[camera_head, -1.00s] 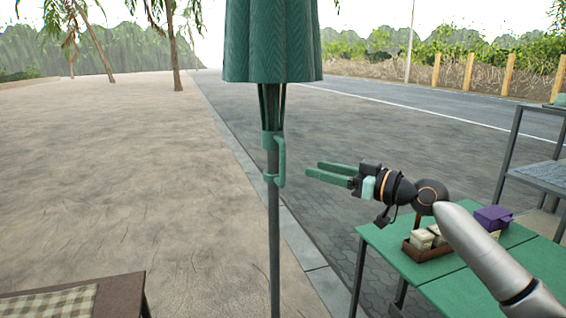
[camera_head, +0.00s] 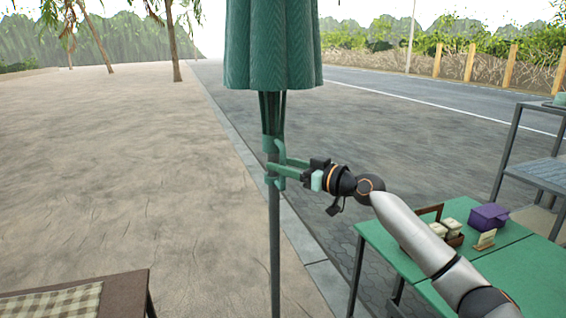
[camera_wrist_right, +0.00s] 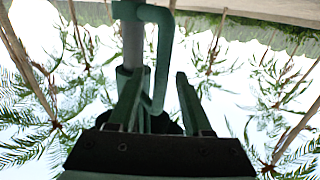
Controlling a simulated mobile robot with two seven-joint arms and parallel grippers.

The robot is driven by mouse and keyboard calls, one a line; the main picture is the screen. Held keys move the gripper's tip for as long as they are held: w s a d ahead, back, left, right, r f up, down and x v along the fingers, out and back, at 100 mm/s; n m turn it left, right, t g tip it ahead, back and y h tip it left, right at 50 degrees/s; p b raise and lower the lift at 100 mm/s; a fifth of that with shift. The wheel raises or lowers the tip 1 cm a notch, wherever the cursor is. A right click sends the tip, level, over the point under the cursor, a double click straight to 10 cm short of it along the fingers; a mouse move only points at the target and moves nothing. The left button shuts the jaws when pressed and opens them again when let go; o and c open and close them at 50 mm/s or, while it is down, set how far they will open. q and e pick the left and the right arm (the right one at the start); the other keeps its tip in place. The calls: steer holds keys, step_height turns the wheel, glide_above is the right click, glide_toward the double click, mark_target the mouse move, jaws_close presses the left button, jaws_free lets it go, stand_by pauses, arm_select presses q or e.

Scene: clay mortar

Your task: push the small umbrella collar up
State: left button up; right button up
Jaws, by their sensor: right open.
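The green umbrella collar (camera_head: 270,143) is around the grey pole (camera_head: 275,240), below the folded green canopy (camera_head: 272,45). It has a looped side handle, which shows in the right wrist view (camera_wrist_right: 166,50). My right gripper (camera_head: 273,166) is level with the lower part of the collar, with its green fingers reaching in from the right. In the right wrist view the open fingers (camera_wrist_right: 158,88) have the handle between them, with a gap on the right side. Firm contact cannot be told. My left gripper is not in view.
A green table (camera_head: 385,250) at the right bears a tray of small packets (camera_head: 452,228) and a purple box (camera_head: 488,216), under my right arm. A grey shelf (camera_head: 540,172) stands at far right. A brown bench (camera_head: 125,293) is at lower left. The ground left of the pole is clear.

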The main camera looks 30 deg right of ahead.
steer(key=shift+w+a, duration=0.1)
jaws_close()
stand_by(0.4)
stand_by(1.1)
